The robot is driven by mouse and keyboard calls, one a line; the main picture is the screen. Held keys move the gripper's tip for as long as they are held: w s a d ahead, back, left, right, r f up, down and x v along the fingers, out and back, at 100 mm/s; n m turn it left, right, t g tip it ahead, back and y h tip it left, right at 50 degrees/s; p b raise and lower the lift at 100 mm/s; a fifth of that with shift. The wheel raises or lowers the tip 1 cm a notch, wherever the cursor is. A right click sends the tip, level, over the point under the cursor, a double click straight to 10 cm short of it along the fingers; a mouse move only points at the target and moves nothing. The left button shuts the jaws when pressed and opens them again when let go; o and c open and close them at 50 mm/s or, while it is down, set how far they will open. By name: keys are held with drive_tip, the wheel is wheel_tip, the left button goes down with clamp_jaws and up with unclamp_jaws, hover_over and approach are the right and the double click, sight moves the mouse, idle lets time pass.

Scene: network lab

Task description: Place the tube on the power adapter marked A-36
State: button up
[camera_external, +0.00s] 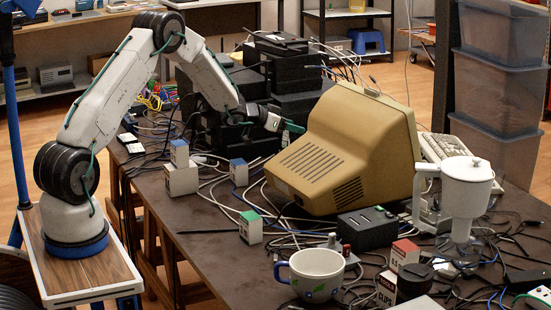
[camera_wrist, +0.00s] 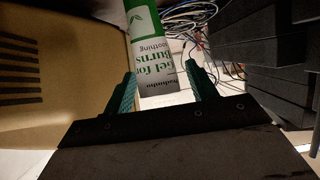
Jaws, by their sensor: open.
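The tube (camera_wrist: 155,55) is white and green with the words "Gel for Burns" and "soothing". In the wrist view its near end is between the fingertips of my gripper (camera_wrist: 160,73), with a visible gap at the right finger. My gripper is open. In the external view my gripper (camera_external: 290,133) is at the left rear side of the beige monitor, and I cannot make out the tube there. I cannot read an A-36 mark on anything, so I cannot tell which thing is that power adapter.
The beige monitor (camera_external: 345,150) is close beside my gripper. Black boxes (camera_external: 285,68) are stacked behind.

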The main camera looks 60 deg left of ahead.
drive_tip(key=v, duration=1.2)
drive_tip(key=s+d+r+n+g+y, duration=0.2)
drive_tip(key=s+d+r+g+y, duration=0.25)
drive_tip(key=s+d+r, duration=0.95)
drive_tip(key=s+d+g+h, duration=0.1)
drive_tip(key=s+d+g, duration=0.1)
drive_tip(key=s+d, duration=0.4)
drive_tip(key=s+d+m+g+h, duration=0.1)
drive_tip(key=s+d, duration=0.5)
drive_tip(key=s, duration=0.9)
drive_tip(key=s+d+m+g+h, duration=0.1)
drive_tip(key=s+d+g, duration=0.3)
drive_tip(key=s, duration=0.7)
drive_tip(key=shift+s+d+r+g+h, duration=0.3)
drive_tip(key=shift+d+h, duration=0.45)
drive_tip(key=shift+d, duration=0.4)
